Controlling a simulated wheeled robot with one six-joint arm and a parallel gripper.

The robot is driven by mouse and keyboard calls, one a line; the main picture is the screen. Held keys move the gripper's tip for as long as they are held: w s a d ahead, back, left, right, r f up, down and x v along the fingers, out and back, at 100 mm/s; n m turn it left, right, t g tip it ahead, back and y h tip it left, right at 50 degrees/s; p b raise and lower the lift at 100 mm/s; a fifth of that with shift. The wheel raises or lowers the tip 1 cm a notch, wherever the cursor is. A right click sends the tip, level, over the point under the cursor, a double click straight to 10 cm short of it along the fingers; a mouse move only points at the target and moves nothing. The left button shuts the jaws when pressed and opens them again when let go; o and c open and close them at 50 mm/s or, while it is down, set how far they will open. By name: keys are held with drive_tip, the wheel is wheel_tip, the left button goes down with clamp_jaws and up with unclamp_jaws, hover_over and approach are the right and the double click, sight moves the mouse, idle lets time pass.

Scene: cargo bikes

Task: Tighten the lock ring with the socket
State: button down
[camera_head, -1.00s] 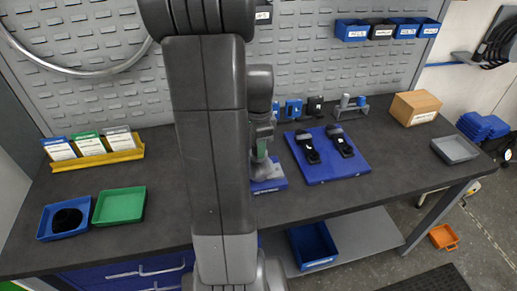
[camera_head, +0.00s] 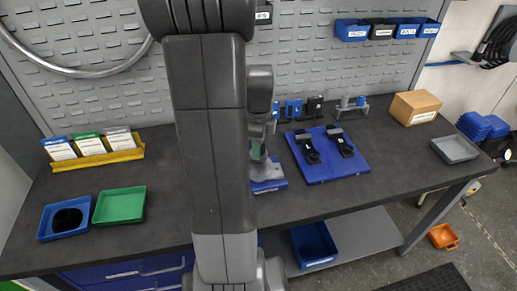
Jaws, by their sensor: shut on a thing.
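My gripper (camera_head: 259,152) points down over a grey holder on a blue base (camera_head: 268,186), just right of my arm on the bench. My arm covers much of the gripper and its fingertips. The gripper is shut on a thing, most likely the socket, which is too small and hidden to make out. The lock ring cannot be made out; the spot under the gripper is mostly covered. Whether the held thing touches the holder cannot be told.
A blue board with two black clamps (camera_head: 325,152) lies just right of the gripper. Behind it stand a small grey rack (camera_head: 352,106) and blue holders (camera_head: 293,108). A green tray (camera_head: 119,205), blue tray (camera_head: 66,217) and cardboard box (camera_head: 415,107) sit farther off.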

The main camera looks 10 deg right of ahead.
drive_tip(key=shift+s+f, duration=0.2)
drive_tip(key=shift+f, duration=0.05)
drive_tip(key=m, duration=0.6)
drive_tip(key=shift+m, duration=0.4)
drive_tip(key=shift+r+p, duration=0.2)
drive_tip(key=shift+p, duration=0.1)
drive_tip(key=shift+w+r+p, duration=0.15)
drive_tip(key=shift+r+p, duration=0.5)
drive_tip(key=shift+r, duration=0.3)
